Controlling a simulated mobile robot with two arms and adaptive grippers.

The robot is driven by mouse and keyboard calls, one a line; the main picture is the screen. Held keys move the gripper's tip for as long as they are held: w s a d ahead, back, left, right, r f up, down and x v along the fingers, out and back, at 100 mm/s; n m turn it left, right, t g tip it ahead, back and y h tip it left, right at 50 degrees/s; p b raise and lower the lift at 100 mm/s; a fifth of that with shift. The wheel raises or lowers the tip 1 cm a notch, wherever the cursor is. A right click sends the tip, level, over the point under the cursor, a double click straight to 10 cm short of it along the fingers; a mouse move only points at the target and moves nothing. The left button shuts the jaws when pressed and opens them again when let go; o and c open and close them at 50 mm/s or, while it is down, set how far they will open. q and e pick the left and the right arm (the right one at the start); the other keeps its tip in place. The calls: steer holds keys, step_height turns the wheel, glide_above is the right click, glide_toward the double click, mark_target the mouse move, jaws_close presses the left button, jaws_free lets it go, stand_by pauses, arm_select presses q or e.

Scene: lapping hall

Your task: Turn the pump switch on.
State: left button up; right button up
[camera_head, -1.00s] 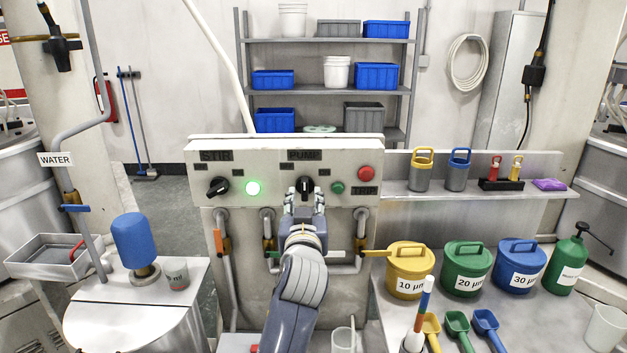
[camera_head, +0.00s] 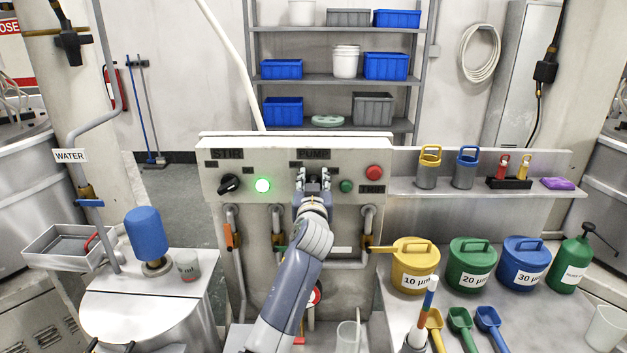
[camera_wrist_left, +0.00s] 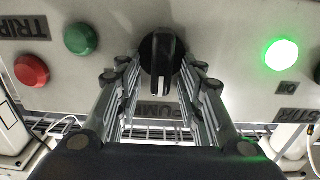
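The pump switch is a black rotary knob (camera_wrist_left: 163,62) on the pale control panel (camera_head: 210,187), by the PUMP label (camera_head: 313,154). In the left wrist view its ridge with a pale mark points toward the PUMP label, nearly upright. My left gripper (camera_head: 313,180) is at the knob and largely hides it in the head view. In the left wrist view the left gripper's fingers (camera_wrist_left: 161,68) straddle the knob, one on each side, with space between them and its ridge. I cannot tell whether a fingertip touches the knob's rim. My right gripper is out of view.
The STIR knob (camera_head: 229,184) and a lit green lamp (camera_head: 262,186) are left of the gripper. A green button (camera_head: 346,186) and a red button (camera_head: 374,172) are close on its right. Pipes with valves run below the panel. A shelf (camera_head: 500,190) with small containers adjoins it.

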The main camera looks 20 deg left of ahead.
arm_select(q)
jaws_close()
